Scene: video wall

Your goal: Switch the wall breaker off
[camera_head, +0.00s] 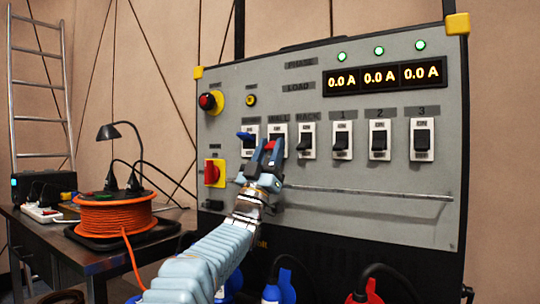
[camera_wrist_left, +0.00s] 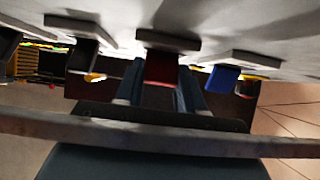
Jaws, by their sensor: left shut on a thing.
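The wall breaker (camera_head: 280,129) is on the grey panel, under a label that reads WALL. Its red lever (camera_wrist_left: 160,68) sits between my fingers in the left wrist view. A little red also shows between the fingertips in the head view. My left gripper (camera_head: 269,150) is shut on this red lever. The gripper and arm cover the lower part of the breaker, so whether the lever is up or down is hard to tell. My right gripper is not in view.
A breaker with a blue lever (camera_head: 245,135) is close on the left, and the RACK breaker (camera_head: 306,141) close on the right. A metal rail (camera_head: 370,193) runs below the breakers. A red emergency button (camera_head: 207,101) and red rotary switch (camera_head: 211,173) are at the panel's left.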

